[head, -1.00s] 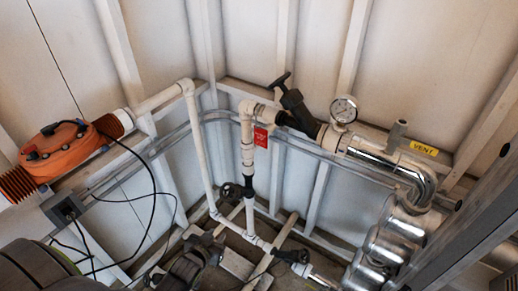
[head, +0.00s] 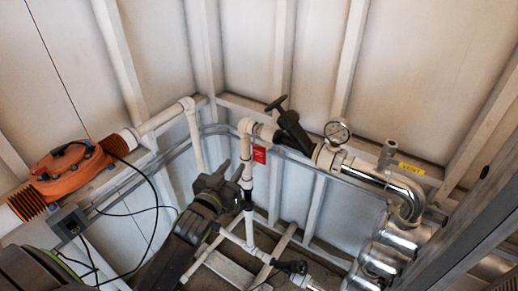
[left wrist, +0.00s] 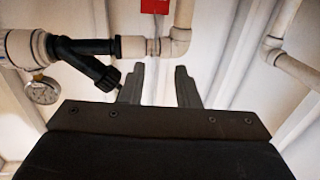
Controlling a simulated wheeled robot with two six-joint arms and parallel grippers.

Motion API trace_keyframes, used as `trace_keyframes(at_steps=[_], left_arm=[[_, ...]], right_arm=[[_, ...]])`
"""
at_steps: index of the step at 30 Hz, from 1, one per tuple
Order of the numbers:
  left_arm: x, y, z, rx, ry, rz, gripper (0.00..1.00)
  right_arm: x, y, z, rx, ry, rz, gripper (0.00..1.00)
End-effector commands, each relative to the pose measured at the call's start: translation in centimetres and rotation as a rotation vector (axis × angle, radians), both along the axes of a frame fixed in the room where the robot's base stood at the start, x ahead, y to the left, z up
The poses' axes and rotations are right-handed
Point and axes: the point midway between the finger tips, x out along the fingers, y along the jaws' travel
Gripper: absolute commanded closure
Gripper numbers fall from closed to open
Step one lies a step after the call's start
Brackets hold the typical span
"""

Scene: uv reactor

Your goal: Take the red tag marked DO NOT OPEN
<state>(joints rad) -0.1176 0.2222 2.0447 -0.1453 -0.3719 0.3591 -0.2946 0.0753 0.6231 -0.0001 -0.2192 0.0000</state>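The red tag (head: 260,154) hangs by the white vertical pipe, just below the pipe elbow, in the head view. Its lettering is too small to read. In the left wrist view part of the red tag (left wrist: 155,6) shows at the top edge, beyond the fingertips. My left gripper (head: 225,168) is raised in front of the white pipes, left of and a little below the tag in the head view. In the left wrist view its two fingers (left wrist: 158,82) are apart with nothing between them. My right gripper is not in view.
A white pipe (head: 248,180) stands close to my left gripper. A black-handled valve (head: 290,128), a pressure gauge (head: 337,132) and a chrome pipe (head: 400,190) with a yellow VENT label (head: 411,168) lie to the right. An orange unit (head: 70,170) with cables is left.

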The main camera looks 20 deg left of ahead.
Motion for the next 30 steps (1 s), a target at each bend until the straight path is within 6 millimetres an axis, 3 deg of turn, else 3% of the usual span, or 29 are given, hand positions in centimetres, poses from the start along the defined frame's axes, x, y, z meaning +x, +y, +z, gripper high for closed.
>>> trace_keyframes(at_steps=[3,9,17,30], left_arm=[[2.3,0.1,0.3,0.002,0.000,0.000,0.71],[5.2,0.3,0.2,0.001,-0.001,0.000,0.71],[6.5,0.2,0.1,0.001,0.000,0.000,0.71],[11.1,-0.2,0.1,0.001,0.000,-0.002,0.71]], right_arm=[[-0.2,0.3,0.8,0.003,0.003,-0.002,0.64],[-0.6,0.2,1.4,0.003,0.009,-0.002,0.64],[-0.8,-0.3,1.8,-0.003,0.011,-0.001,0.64],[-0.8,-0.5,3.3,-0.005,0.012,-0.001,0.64]])
